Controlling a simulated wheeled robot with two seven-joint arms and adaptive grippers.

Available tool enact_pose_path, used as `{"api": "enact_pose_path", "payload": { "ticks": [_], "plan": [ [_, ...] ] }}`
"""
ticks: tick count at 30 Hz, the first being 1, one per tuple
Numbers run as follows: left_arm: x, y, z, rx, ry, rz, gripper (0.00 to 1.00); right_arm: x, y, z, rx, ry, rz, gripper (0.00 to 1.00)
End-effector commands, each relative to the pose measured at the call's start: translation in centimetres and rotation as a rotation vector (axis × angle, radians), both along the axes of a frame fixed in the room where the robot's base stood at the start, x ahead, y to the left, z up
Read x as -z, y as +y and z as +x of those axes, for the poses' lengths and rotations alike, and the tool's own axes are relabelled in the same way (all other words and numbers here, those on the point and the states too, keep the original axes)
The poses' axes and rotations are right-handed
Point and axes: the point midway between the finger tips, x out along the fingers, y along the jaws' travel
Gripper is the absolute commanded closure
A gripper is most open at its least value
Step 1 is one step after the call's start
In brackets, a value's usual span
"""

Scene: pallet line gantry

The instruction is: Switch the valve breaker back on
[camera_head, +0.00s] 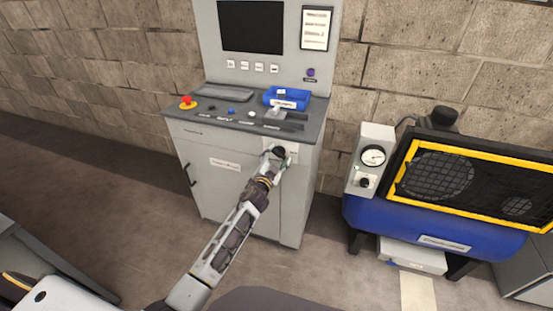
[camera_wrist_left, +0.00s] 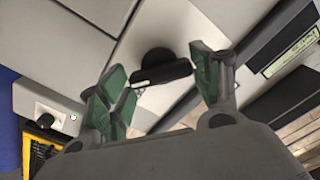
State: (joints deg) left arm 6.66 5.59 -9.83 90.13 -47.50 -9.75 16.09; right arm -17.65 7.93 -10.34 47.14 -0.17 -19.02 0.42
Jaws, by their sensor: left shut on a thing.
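The breaker shows as a black rotary knob (camera_head: 279,151) on a pale plate (camera_head: 291,148) on the upper right of the grey console's front. In the left wrist view the knob's black handle (camera_wrist_left: 162,75) lies between the green finger pads, with a white mark at one end. The left gripper (camera_wrist_left: 165,85) also fills the lower part of the wrist view. The plate's lettering is too small to read. My right gripper is not in view.
The grey console (camera_head: 240,165) has a red stop button (camera_head: 187,102), a blue tray (camera_head: 287,98) and a dark screen (camera_head: 251,26). A blue compressor (camera_head: 430,225) with a gauge box (camera_head: 371,160) stands to the right. Floor is open between them.

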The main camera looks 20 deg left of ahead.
Motion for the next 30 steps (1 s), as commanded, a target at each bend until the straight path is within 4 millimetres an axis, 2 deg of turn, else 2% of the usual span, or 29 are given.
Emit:
{"api": "enact_pose_path", "payload": {
  "ticks": [11,21,30],
  "plan": [
    [0.06,0.01,-0.01,0.0,-0.01,0.341,0.6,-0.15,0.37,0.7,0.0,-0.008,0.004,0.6],
    [0.03,0.0,0.0,0.001,-0.022,0.657,0.6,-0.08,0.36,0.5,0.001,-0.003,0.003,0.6],
    [0.02,-0.02,0.0,0.001,-0.029,0.855,0.6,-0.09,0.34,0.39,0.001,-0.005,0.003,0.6]
  ]
}}
